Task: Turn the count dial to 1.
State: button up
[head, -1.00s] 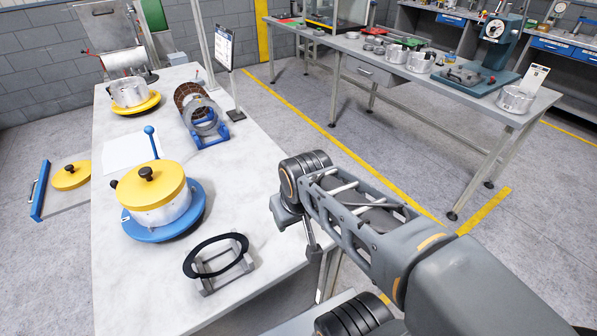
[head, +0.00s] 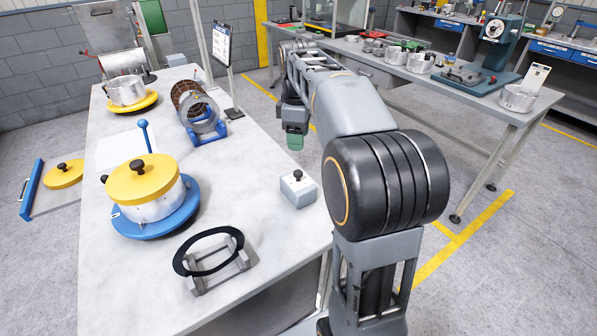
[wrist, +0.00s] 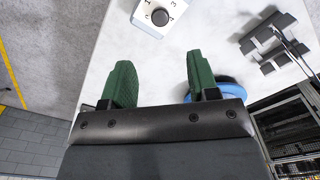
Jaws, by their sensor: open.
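The count dial is a black knob (head: 297,175) on a small white-grey box (head: 299,190) near the right edge of the marble-topped table. In the wrist view the dial (wrist: 159,17) shows at the top, with the printed figures 1 and 3 readable beside it; which figure it points at is too small to tell. My gripper (wrist: 160,85) has two green fingers spread apart with nothing between them. In the head view its green tip (head: 295,141) hangs beyond the box, apart from it.
A black ring on a grey stand (head: 215,262) lies at the table's front. A yellow-lidded pot (head: 147,190) sits on a blue round base (head: 183,218) at left. A blue cradle with rings (head: 207,128) stands farther back. Bare tabletop surrounds the dial box.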

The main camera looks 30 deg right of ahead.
aim_at(298, 172)
notch_tip(298, 172, down, 11)
jog(key=shift+f+b, duration=0.1)
jog(key=shift+b, duration=0.55)
jog(key=c, duration=0.9)
jog(key=shift+m, duration=0.3)
jog(key=m+p, duration=0.1)
jog(key=m, duration=0.1)
jog(key=m+p, duration=0.1)
jog(key=m, duration=0.2)
jog(key=shift+r+m, duration=0.2)
jog(key=shift+m, duration=0.1)
jog(key=m+p, duration=0.2)
jog(key=m, duration=0.3)
jog(key=shift+f+m, duration=0.1)
jog(key=shift+m, duration=0.4)
